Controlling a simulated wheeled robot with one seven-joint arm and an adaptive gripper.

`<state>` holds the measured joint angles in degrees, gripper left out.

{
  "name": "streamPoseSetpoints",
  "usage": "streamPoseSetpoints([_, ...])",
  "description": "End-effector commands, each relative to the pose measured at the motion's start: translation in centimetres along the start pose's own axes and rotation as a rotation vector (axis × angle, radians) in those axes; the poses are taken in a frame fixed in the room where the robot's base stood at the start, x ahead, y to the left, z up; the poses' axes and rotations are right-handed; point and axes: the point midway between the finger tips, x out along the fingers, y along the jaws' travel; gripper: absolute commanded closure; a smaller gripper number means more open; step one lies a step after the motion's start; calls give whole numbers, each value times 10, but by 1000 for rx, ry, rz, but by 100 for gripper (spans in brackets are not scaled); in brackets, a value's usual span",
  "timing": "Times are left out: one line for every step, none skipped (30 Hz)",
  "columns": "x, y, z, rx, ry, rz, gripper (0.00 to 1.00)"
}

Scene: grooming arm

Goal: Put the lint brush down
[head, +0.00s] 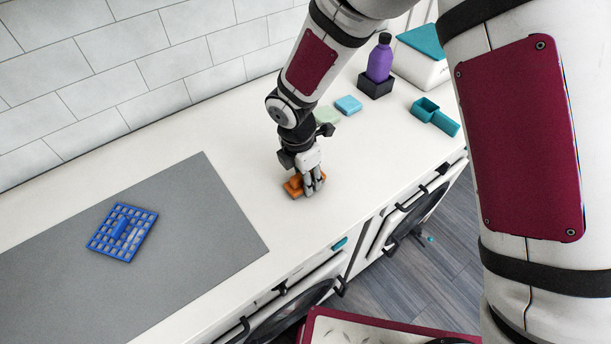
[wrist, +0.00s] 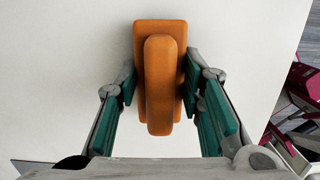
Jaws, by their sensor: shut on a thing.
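The orange lint brush (wrist: 160,85) is between the two fingers of my gripper (wrist: 158,85) in the wrist view, with its handle side facing the camera. In the head view my gripper (head: 309,184) points down at the white counter and is shut on the brush (head: 293,187), which partly shows left of the fingers. The brush is at or very close to the counter top; I cannot tell whether it touches. Part of the brush is hidden by the fingers in the head view.
A grey mat (head: 190,215) with a blue grid (head: 122,232) lies to the left.

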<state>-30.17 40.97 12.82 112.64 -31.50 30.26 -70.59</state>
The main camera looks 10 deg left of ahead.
Motion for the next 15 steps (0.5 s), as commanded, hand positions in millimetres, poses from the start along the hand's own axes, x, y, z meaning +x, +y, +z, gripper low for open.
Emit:
streamPoseSetpoints([0,0,0,0,0,0,88])
streamPoseSetpoints([1,0,0,0,0,0,88])
streamPoseSetpoints([2,0,0,0,0,0,88])
streamPoseSetpoints([3,0,0,0,0,0,88])
streamPoseSetpoints([4,0,0,0,0,-1,88])
streamPoseSetpoints([3,0,0,0,0,0,59])
streamPoseSetpoints([3,0,0,0,0,0,52])
streamPoseSetpoints([3,0,0,0,0,0,45])
streamPoseSetpoints([3,0,0,0,0,0,45])
streamPoseSetpoints([3,0,0,0,0,0,45])
streamPoseSetpoints([3,0,0,0,0,0,45])
streamPoseSetpoints([3,0,0,0,0,0,45])
streamPoseSetpoints([3,0,0,0,0,0,45])
streamPoseSetpoints([3,0,0,0,0,0,45])
streamPoseSetpoints([3,0,0,0,0,0,45])
